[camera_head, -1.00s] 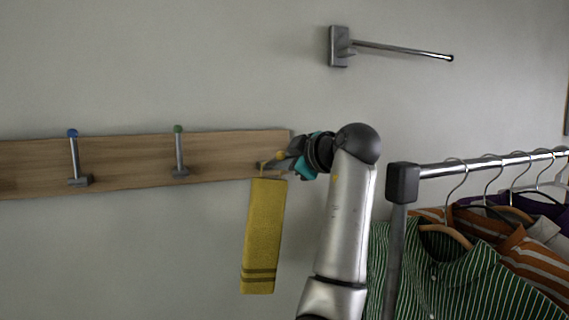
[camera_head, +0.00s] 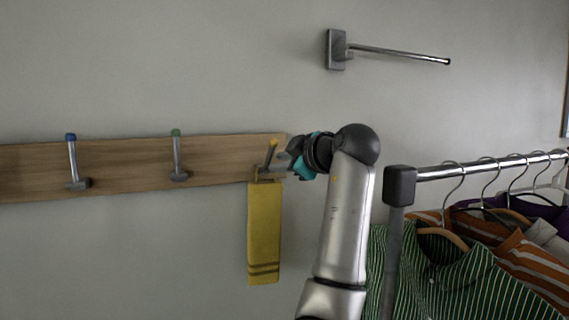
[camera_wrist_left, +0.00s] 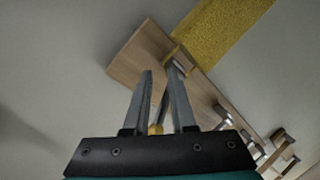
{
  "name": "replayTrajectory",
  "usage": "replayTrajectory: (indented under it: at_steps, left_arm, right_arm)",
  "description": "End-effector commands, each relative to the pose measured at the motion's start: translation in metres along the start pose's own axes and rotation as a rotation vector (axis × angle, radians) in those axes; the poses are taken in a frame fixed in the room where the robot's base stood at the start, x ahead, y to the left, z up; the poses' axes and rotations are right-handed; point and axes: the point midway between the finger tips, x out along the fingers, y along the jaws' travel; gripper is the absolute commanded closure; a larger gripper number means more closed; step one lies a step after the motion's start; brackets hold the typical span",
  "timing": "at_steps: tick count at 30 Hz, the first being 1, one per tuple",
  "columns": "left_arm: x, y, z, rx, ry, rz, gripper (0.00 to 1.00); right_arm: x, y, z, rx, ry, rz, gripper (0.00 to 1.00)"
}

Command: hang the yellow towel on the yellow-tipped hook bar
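The yellow towel (camera_head: 264,230), with dark stripes near its lower end, hangs straight down at the right end of the wooden rack. Its top is at the yellow-tipped hook bar (camera_head: 269,156), apparently looped there by a small hanger. The towel also shows in the left wrist view (camera_wrist_left: 222,30). My left gripper (camera_head: 284,161) is just right of the hook bar. In the left wrist view my left gripper (camera_wrist_left: 160,72) has its fingers apart, with the hook bar (camera_wrist_left: 162,108) and its yellow tip between them. No towel is between the fingers. My right gripper is out of view.
Blue-tipped (camera_head: 72,160) and green-tipped (camera_head: 177,155) hooks on the wooden rack (camera_head: 125,162) are empty. A metal wall bar (camera_head: 400,54) sticks out above. A clothes rail (camera_head: 480,164) with several shirts stands at right, close to my arm.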

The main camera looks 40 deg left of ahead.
Motion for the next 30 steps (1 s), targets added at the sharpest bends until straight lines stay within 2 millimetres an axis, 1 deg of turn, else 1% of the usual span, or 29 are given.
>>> replayTrajectory:
  at_steps: [1,5,8,15,18,21,25,30]
  left_arm:
    - [0.002,-0.004,-0.007,-0.008,0.018,-0.017,0.57]
    - [-0.010,-0.004,-0.005,-0.007,0.014,-0.016,0.57]
    - [-0.029,-0.003,-0.002,-0.005,0.008,-0.010,0.57]
    - [-0.089,0.000,0.003,-0.001,0.001,-0.002,0.57]
    - [-0.111,0.002,0.004,0.001,0.000,0.000,0.57]
    - [-0.129,0.002,0.005,0.002,0.000,0.001,0.57]
    - [-0.144,0.003,0.005,0.003,0.000,0.001,0.57]
    - [-0.152,0.003,0.005,0.004,0.000,0.002,0.57]
  right_arm:
    - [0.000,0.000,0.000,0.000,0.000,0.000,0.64]
    - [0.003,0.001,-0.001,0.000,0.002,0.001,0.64]
    - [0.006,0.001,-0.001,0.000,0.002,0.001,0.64]
    - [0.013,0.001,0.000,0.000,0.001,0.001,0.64]
    - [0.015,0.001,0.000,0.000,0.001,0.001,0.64]
    - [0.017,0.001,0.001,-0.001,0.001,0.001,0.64]
    - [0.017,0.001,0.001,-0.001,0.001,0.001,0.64]
    - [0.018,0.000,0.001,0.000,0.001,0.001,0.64]
